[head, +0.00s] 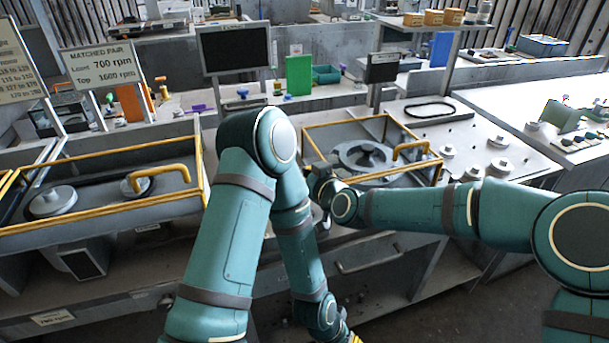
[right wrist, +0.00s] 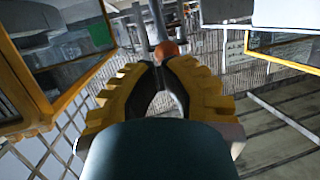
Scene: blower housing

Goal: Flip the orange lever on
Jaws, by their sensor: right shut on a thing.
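The orange lever shows in the right wrist view as an orange ball knob (right wrist: 168,49) on a grey rod that runs up the picture. My right gripper (right wrist: 168,68), with yellow ribbed fingers, is shut on the knob at its fingertips. In the head view my right gripper (head: 322,187) is at the front left corner of the middle blower housing (head: 418,181), mostly hidden by my own arm, and the lever cannot be made out there. Only a bit of yellow of my left gripper (head: 352,338) shows at the bottom edge; its fingers are cut off.
A second yellow-framed housing (head: 105,213) stands at the left. My left arm crosses the middle, close to my right wrist. A sign (head: 103,63) and a dark screen (head: 234,48) stand behind. The right bench (head: 480,130) carries several round knobs. A drawer handle (head: 370,262) sits below the middle housing.

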